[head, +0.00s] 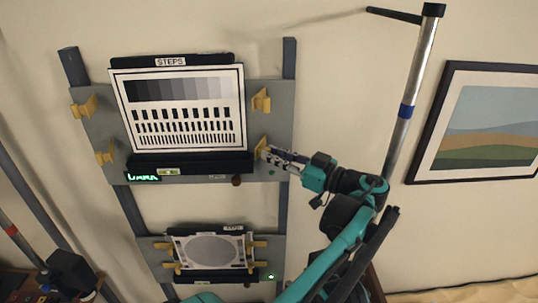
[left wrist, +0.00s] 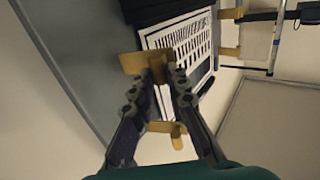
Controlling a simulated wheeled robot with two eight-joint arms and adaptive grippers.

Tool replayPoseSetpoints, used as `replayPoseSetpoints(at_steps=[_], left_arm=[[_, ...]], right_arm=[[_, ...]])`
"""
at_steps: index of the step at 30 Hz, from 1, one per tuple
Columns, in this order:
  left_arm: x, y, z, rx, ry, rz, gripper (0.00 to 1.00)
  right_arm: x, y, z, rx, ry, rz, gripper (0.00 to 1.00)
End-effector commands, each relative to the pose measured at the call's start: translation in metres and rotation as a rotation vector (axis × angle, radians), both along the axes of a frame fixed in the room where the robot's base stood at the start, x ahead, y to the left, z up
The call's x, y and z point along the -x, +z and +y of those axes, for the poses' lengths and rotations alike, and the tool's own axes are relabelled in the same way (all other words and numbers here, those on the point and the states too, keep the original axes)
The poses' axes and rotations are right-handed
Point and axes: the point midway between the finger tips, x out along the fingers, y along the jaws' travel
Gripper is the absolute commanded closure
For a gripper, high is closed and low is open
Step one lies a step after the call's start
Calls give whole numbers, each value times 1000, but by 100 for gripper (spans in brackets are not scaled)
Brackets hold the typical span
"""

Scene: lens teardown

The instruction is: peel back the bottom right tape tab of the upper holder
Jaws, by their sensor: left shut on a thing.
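The upper holder is a grey panel (head: 275,120) carrying a framed test chart (head: 185,108) with yellow tape tabs at its sides. My left gripper (head: 268,154) is at the chart's bottom right corner, shut on the bottom right tape tab (head: 262,147). In the left wrist view the fingertips (left wrist: 158,72) close around this tab (left wrist: 133,63), whose wide end shows beside them. The top right tab (head: 261,101) sits against the panel, clear of the fingertips; it also shows in the left wrist view (left wrist: 178,138). My right gripper is not in view.
A lower holder (head: 152,253) with a round-target chart (head: 209,250) hangs below. A metal pole (head: 410,85) with a blue band stands to the right, near my left arm. A framed picture (head: 480,125) hangs on the wall at right.

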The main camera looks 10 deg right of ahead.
Motion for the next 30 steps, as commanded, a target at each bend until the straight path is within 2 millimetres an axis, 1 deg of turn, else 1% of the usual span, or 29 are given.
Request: replayPoseSetpoints(at_steps=[12, 13, 14, 15, 22, 25, 28, 30], left_arm=[[0, 0, 0, 1, 2, 1, 100], [0, 0, 0, 1, 2, 1, 77], [0, 0, 0, 1, 2, 1, 69], [0, 0, 0, 0, 2, 0, 63], [0, 0, 0, 0, 1, 0, 63], [0, 3, 0, 0, 1, 0, 63], [0, 13, 0, 0, 1, 0, 63], [0, 26, 0, 0, 1, 0, 63]], right_arm=[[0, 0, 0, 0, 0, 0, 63], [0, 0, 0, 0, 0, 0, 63], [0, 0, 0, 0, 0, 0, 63], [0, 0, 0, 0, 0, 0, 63], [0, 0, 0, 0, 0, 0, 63], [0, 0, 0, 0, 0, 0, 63], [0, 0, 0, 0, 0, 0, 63], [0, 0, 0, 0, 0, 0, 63]])
